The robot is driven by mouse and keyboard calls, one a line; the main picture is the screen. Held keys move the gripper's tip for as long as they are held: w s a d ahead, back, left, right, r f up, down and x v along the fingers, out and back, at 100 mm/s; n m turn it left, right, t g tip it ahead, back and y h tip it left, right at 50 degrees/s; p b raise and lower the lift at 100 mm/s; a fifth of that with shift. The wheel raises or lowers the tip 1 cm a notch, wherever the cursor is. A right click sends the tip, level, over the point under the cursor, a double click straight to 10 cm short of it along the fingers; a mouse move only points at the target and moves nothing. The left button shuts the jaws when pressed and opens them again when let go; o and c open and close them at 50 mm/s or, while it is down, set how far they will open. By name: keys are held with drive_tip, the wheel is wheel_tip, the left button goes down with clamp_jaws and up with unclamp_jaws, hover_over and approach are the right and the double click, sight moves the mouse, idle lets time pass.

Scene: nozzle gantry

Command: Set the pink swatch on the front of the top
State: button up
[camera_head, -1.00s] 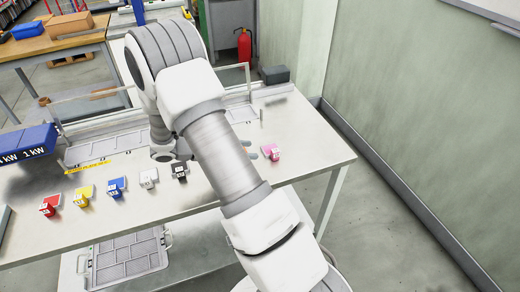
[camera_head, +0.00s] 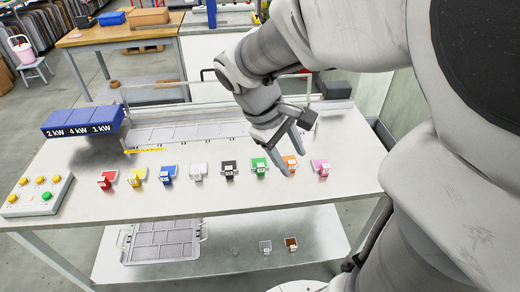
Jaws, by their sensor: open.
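The pink swatch (camera_head: 320,167) sits on the table top (camera_head: 215,203), at the right end of a row of coloured swatches. It stands in a small holder with a label. The front strip of the top, between the row and the near edge, is bare. My gripper (camera_head: 296,165) is open, with its two dark fingers pointing down toward the right end of the row. In the picture it overlaps the area by the orange swatch (camera_head: 290,162), just left of the pink one. Its height above the top is hard to judge. Nothing shows between the fingers.
The row also holds red (camera_head: 106,179), green (camera_head: 260,166) and several other swatches. A button box (camera_head: 37,194) stands at the left and a blue block (camera_head: 82,121) behind. A long tray (camera_head: 190,133) lies at the back. The lower shelf holds a grey tray (camera_head: 161,240) and small swatches.

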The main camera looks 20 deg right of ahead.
drive_tip(key=s+a+r+m+t+y, duration=0.4)
drive_tip(key=s+a+r+m+t, duration=0.1)
drive_tip(key=s+a+r+t, duration=0.1)
drive_tip(key=shift+s+a+y, duration=0.4)
drive_tip(key=shift+s+a, duration=0.2)
drive_tip(key=shift+a, duration=0.3)
drive_tip(key=shift+r+p, duration=0.8)
drive_tip(key=shift+r, duration=0.05)
